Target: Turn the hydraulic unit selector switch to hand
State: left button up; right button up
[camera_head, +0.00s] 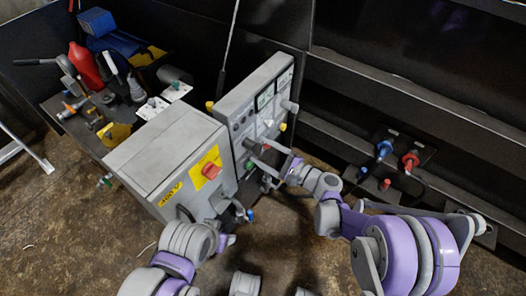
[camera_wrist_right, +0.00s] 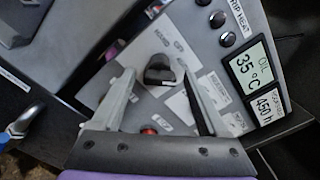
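The hydraulic unit's grey control panel (camera_head: 262,95) stands upright near the centre of the head view. In the right wrist view, the black selector switch (camera_wrist_right: 160,70) sits on the light panel face, with small printed labels around it that are hard to read. My right gripper (camera_head: 260,154) is in front of the panel. In the wrist view its two fingers are apart, one on each side of the switch, with visible gaps to it. The switch's pointing direction is unclear. My left gripper (camera_head: 238,212) is low beside the grey cabinet, partly hidden; its fingers are too small to judge.
The grey cabinet (camera_head: 160,150) has a red switch on a yellow plate (camera_head: 207,169). Displays (camera_wrist_right: 252,68) and black buttons (camera_wrist_right: 217,19) lie beside the selector; a red button (camera_wrist_right: 149,131) is below it. Cluttered tools and a red bottle (camera_head: 84,66) stand at the left.

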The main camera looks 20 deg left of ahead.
grip_shut()
jog(key=shift+n, duration=0.3)
jog(key=n, duration=0.8)
jog(key=shift+n, duration=0.4)
jog(key=n, duration=0.4)
jog(key=shift+n, duration=0.3)
jog(key=shift+n+p, duration=0.3)
jog(key=shift+n, duration=1.6)
